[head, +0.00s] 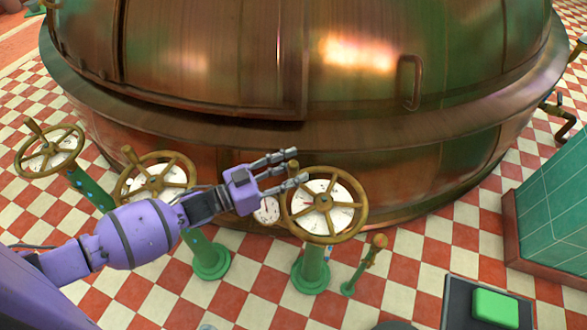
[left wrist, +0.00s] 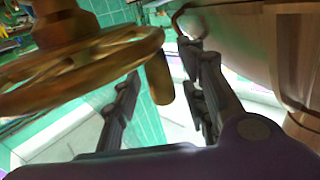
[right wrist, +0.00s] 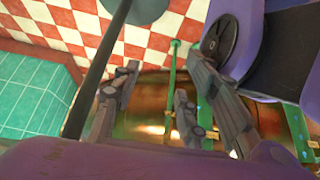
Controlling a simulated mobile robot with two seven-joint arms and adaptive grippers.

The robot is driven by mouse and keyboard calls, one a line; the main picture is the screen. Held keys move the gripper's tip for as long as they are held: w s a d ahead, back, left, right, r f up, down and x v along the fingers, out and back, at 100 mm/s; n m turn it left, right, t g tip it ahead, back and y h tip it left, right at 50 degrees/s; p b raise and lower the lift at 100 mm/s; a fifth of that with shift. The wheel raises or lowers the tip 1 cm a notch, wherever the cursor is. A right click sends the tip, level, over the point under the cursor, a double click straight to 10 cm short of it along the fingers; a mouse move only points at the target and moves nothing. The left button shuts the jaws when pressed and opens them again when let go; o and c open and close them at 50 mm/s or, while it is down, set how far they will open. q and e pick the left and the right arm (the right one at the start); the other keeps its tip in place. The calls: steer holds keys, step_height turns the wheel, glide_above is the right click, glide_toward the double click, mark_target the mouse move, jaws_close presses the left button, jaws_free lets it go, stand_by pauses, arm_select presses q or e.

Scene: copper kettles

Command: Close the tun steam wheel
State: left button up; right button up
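Three brass handwheels on green posts stand before the copper vessel: a left wheel (head: 48,152), a middle wheel (head: 157,180) and a right wheel (head: 324,230). I cannot read which is the tun steam wheel. My left gripper (head: 297,166) is open at the upper left rim of the right wheel. In the left wrist view, a wheel (left wrist: 75,80) fills the left side, and its crank handle (left wrist: 160,82) sits between the spread fingers, apparently not gripped. My right gripper (right wrist: 157,88) is open and empty, with its fingers apart; it is not clear in the head view.
The large copper vessel (head: 230,140) stands close behind the wheels. White dials sit behind the wheels. A short green post with a brass lever (head: 377,250) is right of the right wheel. A green button box (head: 497,307) and a teal tiled block (head: 550,205) stand at right.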

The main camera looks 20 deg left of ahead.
arm_select(q)
steer(key=shift+w+d, duration=0.25)
steer(key=c, duration=0.5)
jaws_close()
arm_select(e)
steer(key=shift+w+a, duration=0.2)
steer(key=shift+w, duration=0.25)
steer(key=shift+s, duration=0.1)
